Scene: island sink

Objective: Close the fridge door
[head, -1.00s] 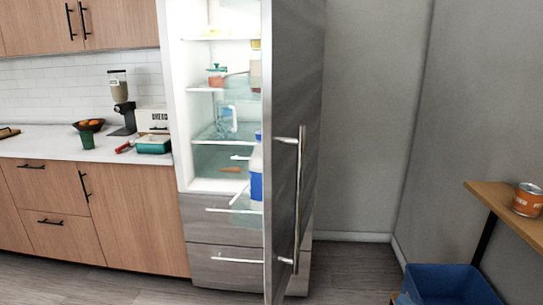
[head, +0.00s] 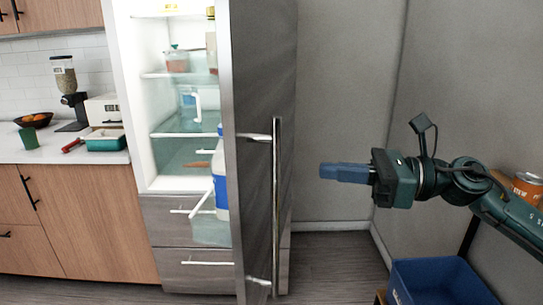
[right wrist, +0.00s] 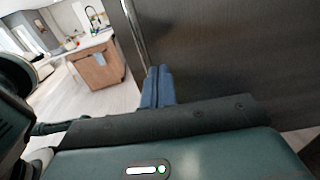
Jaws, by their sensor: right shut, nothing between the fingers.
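The fridge door (head: 260,85) stands open, with its grey outer face and long vertical metal handle (head: 277,205) toward the right. The lit fridge interior (head: 170,110) shows to the left of the door. My right gripper (head: 322,171) is shut and empty, pointing left toward the door, with a gap between the fingertips and the handle in the head view. In the right wrist view the shut blue fingers (right wrist: 158,70) lie in front of the door's grey face (right wrist: 225,50), close to its edge; contact cannot be told. My left gripper is not in view.
A blue bin (head: 440,283) stands on the floor at the lower right. A wooden shelf with an orange can (head: 527,188) is behind my right arm. The counter (head: 60,150) with a green cup, fruit bowl and dispenser is at the left. Grey walls stand behind the door.

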